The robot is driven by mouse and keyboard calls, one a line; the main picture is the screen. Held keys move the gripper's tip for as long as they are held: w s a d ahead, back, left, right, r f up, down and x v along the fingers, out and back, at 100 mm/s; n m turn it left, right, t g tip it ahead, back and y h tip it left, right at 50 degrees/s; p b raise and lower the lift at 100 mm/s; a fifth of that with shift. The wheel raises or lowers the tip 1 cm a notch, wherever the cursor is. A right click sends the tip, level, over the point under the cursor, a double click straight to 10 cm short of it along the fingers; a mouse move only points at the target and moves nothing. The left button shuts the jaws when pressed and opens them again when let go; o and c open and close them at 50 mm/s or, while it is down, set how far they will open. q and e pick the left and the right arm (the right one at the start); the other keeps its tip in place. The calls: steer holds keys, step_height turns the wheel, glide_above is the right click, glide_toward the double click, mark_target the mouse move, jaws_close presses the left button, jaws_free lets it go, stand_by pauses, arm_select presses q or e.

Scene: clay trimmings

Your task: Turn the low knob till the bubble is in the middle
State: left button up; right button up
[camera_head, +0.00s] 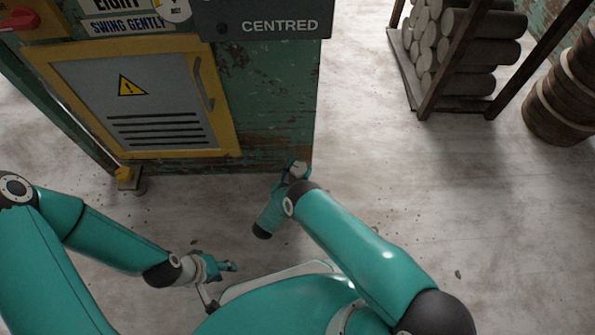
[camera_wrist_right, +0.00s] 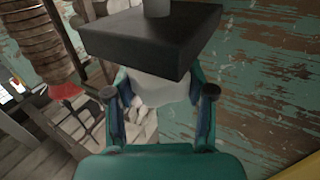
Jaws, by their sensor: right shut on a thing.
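My right gripper (camera_head: 293,172) is at the low right corner of the green machine (camera_head: 275,105), close to the floor. In the right wrist view my right gripper (camera_wrist_right: 160,98) has its two fingers on either side of a pale, rounded knob (camera_wrist_right: 160,87) and is shut on it. A dark block with a grey rod (camera_wrist_right: 157,40) hides the knob's far side. No bubble is visible.
The machine has a yellow-framed door (camera_head: 138,100) with a handle, and a dark panel reading CENTRED (camera_head: 270,24). A rack (camera_head: 445,85) of grey cylinders stands at the upper right, with stacked brown drums (camera_head: 560,105) beside it. The floor at right is mostly clear.

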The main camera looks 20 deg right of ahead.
steer(key=shift+a+m+g+h, duration=0.15)
steer(key=shift+m+g+h, duration=0.65)
steer(key=shift+g, duration=0.2)
steer(key=shift+w, duration=0.1)
steer(key=o, duration=1.2)
steer(key=shift+r, duration=0.1)
step_height(320, 180, up, 10)
steer(key=shift+f, duration=0.15)
